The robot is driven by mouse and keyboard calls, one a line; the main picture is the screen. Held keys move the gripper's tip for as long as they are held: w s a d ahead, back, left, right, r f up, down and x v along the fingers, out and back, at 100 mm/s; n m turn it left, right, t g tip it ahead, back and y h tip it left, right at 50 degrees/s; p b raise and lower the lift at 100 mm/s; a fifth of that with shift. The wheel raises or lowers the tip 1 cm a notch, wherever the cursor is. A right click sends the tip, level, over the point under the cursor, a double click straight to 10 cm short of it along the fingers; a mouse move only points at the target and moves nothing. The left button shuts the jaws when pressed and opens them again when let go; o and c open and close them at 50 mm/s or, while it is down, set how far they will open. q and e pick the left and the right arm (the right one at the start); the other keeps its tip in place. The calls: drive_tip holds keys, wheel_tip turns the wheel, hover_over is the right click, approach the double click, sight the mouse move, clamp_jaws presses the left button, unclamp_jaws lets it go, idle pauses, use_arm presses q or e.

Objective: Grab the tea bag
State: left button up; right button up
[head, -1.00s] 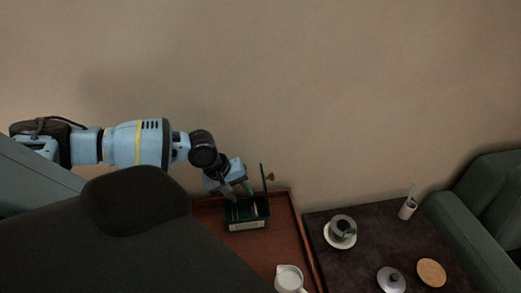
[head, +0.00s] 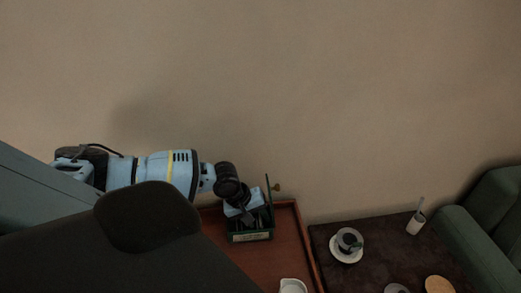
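A small dark green box (head: 252,237) with a pale label on its front stands open on the reddish-brown wooden tray or table (head: 285,250), its lid raised at the right. My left gripper (head: 252,218) points down at the box, with its fingers at or inside the opening. The dark fingers blend with the dark inside, so I cannot tell whether they are open or shut. No tea bag can be made out; the gripper covers most of the box's inside. My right gripper is not in view.
A dark table (head: 385,250) to the right holds a cup on a saucer (head: 346,257), a white holder (head: 416,223) with a stick in it, a grey lid (head: 397,288) and a round tan coaster (head: 439,285). A white jug (head: 293,286) stands at the bottom edge. A green armchair (head: 480,235) is at the right.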

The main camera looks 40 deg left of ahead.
use_arm(q)
clamp_jaws()
drive_tip(key=shift+r, duration=0.1)
drive_tip(key=shift+w+d+r, duration=0.1)
idle(0.4)
